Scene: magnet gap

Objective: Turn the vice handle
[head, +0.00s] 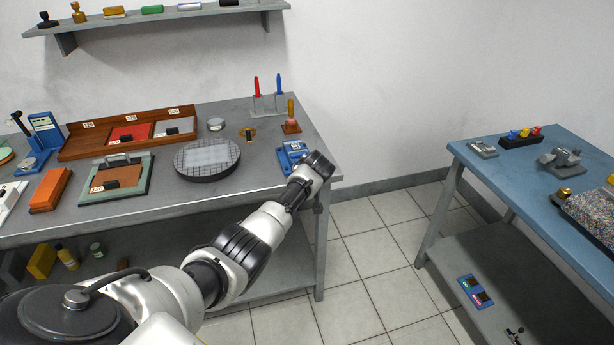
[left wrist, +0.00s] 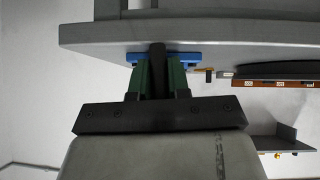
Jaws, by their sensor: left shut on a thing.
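The blue vice (head: 291,154) sits at the right end of the grey bench, by its front edge. It also shows as a blue strip in the left wrist view (left wrist: 190,57), partly behind the bench edge. My left gripper (left wrist: 158,75) is at the vice, just off the bench edge. Its green-lined fingers are shut on a dark upright bar, the vice handle (left wrist: 158,56). In the head view my own wrist hides the handle and the fingertips. My right gripper is not in view.
The grey bench (head: 220,197) also holds a round gridded plate (head: 207,175), a wooden tray (head: 75,150), a wooden-handled stamp (head: 291,125) and a screwdriver stand (head: 268,110). A blue table (head: 530,185) stands at the right, with open tiled floor between.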

